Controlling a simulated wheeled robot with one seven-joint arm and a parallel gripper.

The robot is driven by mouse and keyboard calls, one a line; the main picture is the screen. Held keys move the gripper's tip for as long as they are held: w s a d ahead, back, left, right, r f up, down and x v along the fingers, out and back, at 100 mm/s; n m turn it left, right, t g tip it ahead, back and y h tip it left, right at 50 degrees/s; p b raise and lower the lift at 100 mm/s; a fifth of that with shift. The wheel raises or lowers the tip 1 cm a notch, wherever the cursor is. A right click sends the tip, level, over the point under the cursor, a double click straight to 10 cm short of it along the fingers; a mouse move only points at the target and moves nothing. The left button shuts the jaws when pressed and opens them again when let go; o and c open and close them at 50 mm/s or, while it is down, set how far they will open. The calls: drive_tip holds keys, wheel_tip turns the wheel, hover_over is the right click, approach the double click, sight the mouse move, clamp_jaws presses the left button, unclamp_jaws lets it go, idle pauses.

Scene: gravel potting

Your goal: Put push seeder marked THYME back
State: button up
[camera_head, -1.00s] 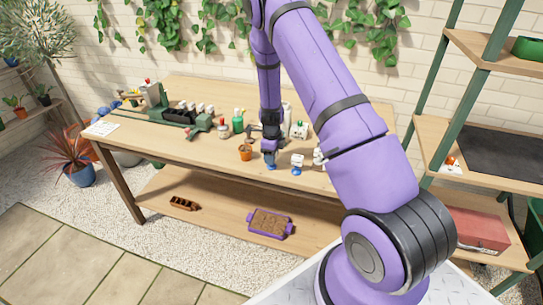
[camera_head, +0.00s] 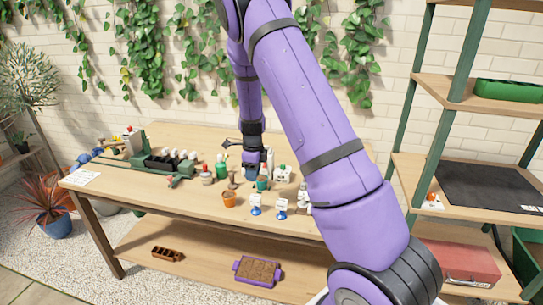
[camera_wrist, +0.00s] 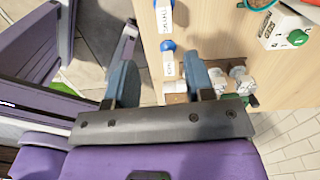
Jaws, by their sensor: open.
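Two push seeders with blue bases and white upright labels, a left one (camera_head: 255,207) and a right one (camera_head: 281,211), stand apart near the table's front edge. Two labelled blue pieces, an upper one (camera_wrist: 164,16) and a lower one (camera_wrist: 169,66), show in the wrist view. The lettering is too small to tell which is THYME. My gripper (camera_head: 253,172) is over the table, behind the seeders in the head view. In the wrist view (camera_wrist: 160,76) its fingers are spread and nothing shows held between them.
An orange pot (camera_head: 229,200) stands left of the seeders. A green rack with dark compartments (camera_head: 168,162) is at the table's left, with several bottles between. A white box with a green dial (camera_wrist: 290,30) is close by. A purple tray (camera_head: 257,271) lies on the lower shelf.

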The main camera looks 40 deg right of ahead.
drive_tip(key=s+a+r+n+t, duration=0.1)
drive_tip(key=s+a+r+n, duration=0.25)
drive_tip(key=r, duration=0.45)
drive_tip(key=s+a+r+n+t+y, duration=0.1)
drive_tip(key=s+a+r+n, duration=0.2)
drive_tip(key=s+r+n, duration=0.35)
drive_tip(key=s+a+r+n, duration=0.2)
drive_tip(key=a+r+n, duration=0.1)
drive_tip(key=r, duration=0.6)
drive_tip(key=s+a+r+n+t, duration=0.1)
drive_tip(key=s+a+r+n, duration=0.1)
drive_tip(key=s+r+n, duration=0.2)
drive_tip(key=s+a+r+n+t+h, duration=0.1)
drive_tip(key=s+a+r+n+t, duration=0.1)
drive_tip(key=s+n, duration=0.8)
drive_tip(key=shift+s+a+r+n, duration=0.3)
drive_tip(key=shift+s+a+r, duration=0.6)
drive_tip(key=shift+s, duration=3.2)
drive_tip(key=shift+d+r, duration=0.25)
drive_tip(key=shift+d, duration=0.05)
